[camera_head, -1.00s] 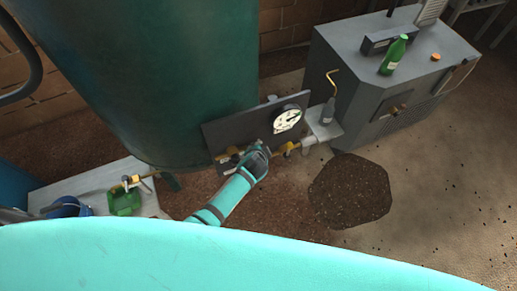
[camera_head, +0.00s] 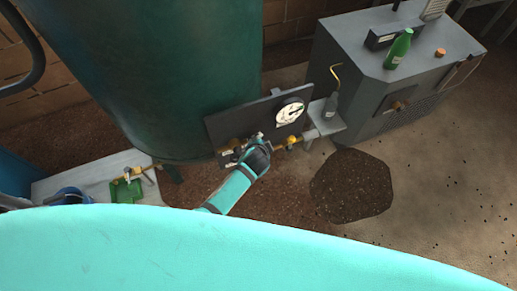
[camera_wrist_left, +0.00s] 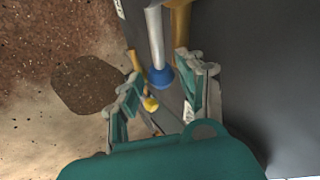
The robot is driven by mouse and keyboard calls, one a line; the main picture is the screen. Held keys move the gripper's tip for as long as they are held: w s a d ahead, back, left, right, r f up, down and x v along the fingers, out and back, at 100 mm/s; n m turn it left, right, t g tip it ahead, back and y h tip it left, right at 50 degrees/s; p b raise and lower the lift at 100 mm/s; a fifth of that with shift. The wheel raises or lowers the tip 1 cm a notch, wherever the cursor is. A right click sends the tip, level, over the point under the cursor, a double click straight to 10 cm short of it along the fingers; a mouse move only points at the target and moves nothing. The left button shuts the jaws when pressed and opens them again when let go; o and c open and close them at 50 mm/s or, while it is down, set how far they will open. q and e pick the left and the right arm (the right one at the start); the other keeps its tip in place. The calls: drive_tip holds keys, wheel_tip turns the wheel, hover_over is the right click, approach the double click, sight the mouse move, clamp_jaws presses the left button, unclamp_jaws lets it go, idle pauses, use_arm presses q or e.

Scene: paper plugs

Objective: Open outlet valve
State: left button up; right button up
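A dark panel (camera_head: 235,117) with a round white gauge (camera_head: 290,111) stands in front of the big green tank. A brass pipe with a yellow-handled valve (camera_head: 292,141) runs along its lower right. My left gripper (camera_head: 256,142) is at the panel's lower edge, left of that valve, and hides part of the pipework. In the left wrist view my left gripper (camera_wrist_left: 163,90) is open. A blue-ended grey rod (camera_wrist_left: 160,76) and a yellow-tipped part (camera_wrist_left: 150,104) show between or just beyond the fingers; contact is unclear. Which one is the outlet valve is not clear. My right gripper is not in view.
The green tank (camera_head: 150,70) rises behind the panel. A grey machine cabinet (camera_head: 345,65) with a green bottle (camera_head: 398,48) stands at right. A dark patch (camera_head: 350,187) lies on the floor. A green part (camera_head: 126,190) sits on a pale slab at left.

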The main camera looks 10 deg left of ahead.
use_arm(q)
drive_tip(key=v, duration=1)
drive_tip(key=s+a+f+n+g+h, duration=0.1)
drive_tip(key=s+a+f+g, duration=0.15)
drive_tip(key=s+f, duration=0.65)
drive_tip(key=s+a+f+n+g, duration=0.25)
drive_tip(key=s+f, duration=0.25)
drive_tip(key=f, duration=0.9)
drive_tip(key=s+a+f+n, duration=0.1)
drive_tip(key=s+a+f, duration=0.2)
drive_tip(key=s, duration=0.4)
drive_tip(key=s+a+f+n+g, duration=0.1)
drive_tip(key=s+a+f+n, duration=0.1)
drive_tip(key=s, duration=0.6)
drive_tip(key=s+a+f+n+g, duration=0.1)
drive_tip(key=s+a+f, duration=0.3)
drive_tip(key=s, duration=0.4)
drive_tip(key=shift+a+f, duration=0.3)
drive_tip(key=shift+f, duration=0.55)
